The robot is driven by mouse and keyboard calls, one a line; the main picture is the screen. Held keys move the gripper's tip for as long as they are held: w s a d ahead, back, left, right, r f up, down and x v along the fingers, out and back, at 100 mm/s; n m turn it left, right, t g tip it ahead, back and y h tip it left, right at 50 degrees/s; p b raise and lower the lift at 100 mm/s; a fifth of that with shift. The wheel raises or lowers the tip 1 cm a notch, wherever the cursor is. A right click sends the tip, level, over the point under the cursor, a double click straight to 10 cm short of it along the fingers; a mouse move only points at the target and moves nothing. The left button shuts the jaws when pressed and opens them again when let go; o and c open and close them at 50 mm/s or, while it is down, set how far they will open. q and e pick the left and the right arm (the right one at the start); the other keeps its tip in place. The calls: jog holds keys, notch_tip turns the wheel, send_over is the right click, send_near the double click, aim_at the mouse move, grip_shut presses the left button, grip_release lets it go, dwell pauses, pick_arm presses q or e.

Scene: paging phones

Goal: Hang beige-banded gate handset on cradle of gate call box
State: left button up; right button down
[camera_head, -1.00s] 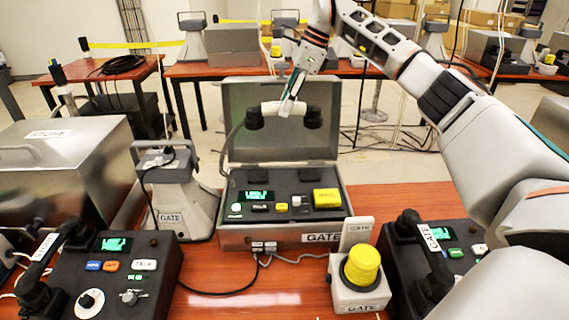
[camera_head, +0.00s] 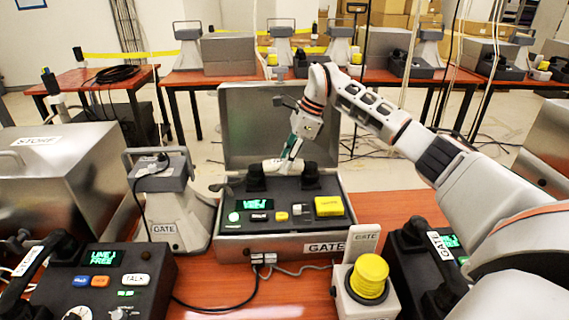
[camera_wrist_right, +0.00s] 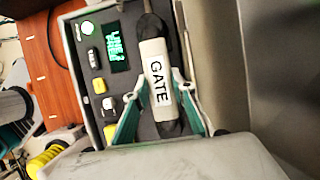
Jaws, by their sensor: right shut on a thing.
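The beige-banded handset (camera_head: 272,164) has a pale grip, black ends and a GATE label that shows in the right wrist view (camera_wrist_right: 158,82). My right gripper (camera_head: 290,158) is shut around the middle of its grip, with a green-lined finger on each side in the wrist view. The gate call box (camera_head: 235,246) is an open metal case labelled GATE, with a dark panel, lit screen and buttons. The handset lies level across the back of this panel, its black ends at the cradle pads and hiding them. I cannot tell whether it touches them. My left gripper is out of view.
A yellow-capped beacon (camera_head: 370,276) stands at the box's front right. A grey GATE horn unit (camera_head: 178,212) stands to its left. Dark phone consoles sit at lower left (camera_head: 112,274) and right (camera_head: 412,250). The raised lid (camera_head: 245,120) stands behind the handset.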

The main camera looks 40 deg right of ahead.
jog(key=shift+f, duration=0.25)
jog(key=shift+r, duration=0.15)
jog(key=c, duration=1.7)
grip_release()
jog(key=p+v, duration=0.2)
jog(key=v, duration=0.9)
jog(key=shift+s+d+r, duration=0.15)
jog(key=shift+r, duration=0.25)
